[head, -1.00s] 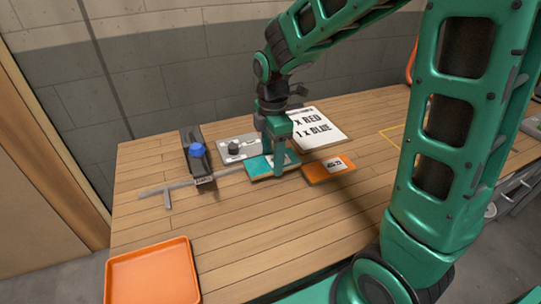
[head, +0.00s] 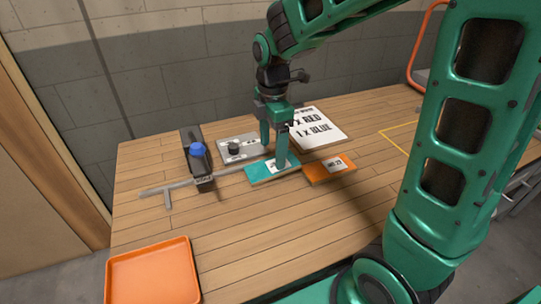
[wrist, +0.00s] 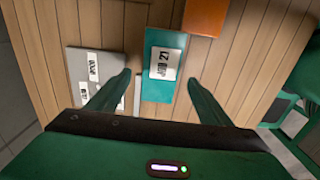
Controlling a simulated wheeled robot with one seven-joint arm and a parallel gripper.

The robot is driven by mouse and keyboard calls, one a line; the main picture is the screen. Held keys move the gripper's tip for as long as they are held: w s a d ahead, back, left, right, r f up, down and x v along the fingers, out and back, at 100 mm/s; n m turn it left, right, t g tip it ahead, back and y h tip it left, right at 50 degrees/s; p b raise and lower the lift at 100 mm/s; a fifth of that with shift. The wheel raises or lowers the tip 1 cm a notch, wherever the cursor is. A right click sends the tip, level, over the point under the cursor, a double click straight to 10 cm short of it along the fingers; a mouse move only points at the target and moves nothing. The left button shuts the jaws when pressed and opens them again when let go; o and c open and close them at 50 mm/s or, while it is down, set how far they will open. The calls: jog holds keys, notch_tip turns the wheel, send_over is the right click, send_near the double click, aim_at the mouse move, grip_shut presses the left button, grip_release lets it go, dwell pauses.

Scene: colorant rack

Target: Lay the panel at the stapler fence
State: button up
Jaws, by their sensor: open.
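The teal panel (head: 262,172), with a white job label, lies on the bench by the right end of the grey fence bar (head: 152,191). In the wrist view the teal panel (wrist: 160,35) has a short pale strip (wrist: 137,95) close along its left edge; I cannot tell if they touch. The black stapler (head: 200,168) with a blue knob stands over the fence to the left. My gripper (head: 273,148) is open above the panel. In the wrist view its fingertips (wrist: 158,79) are apart, one on each side of the panel, without gripping it.
An orange panel (head: 319,174) lies just right of the teal one. An orange tray (head: 152,274) sits front left. The front middle of the bench is clear.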

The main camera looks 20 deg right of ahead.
notch_tip(320, 180, up, 9)
jog(key=s+d+f+m, duration=0.3)
jog(key=s+d+m, duration=0.5)
jog(key=s+m, duration=0.3)
jog(key=s+d+f+m, duration=0.3)
jog(key=s+d+m, duration=0.6)
jog(key=s+m, duration=0.3)
jog(key=shift+s+d+f+m, duration=0.2)
jog(key=shift+f+m, duration=0.2)
jog(key=shift+m, duration=0.3)
jog(key=shift+w+f, duration=0.25)
jog(key=shift+w, duration=0.4)
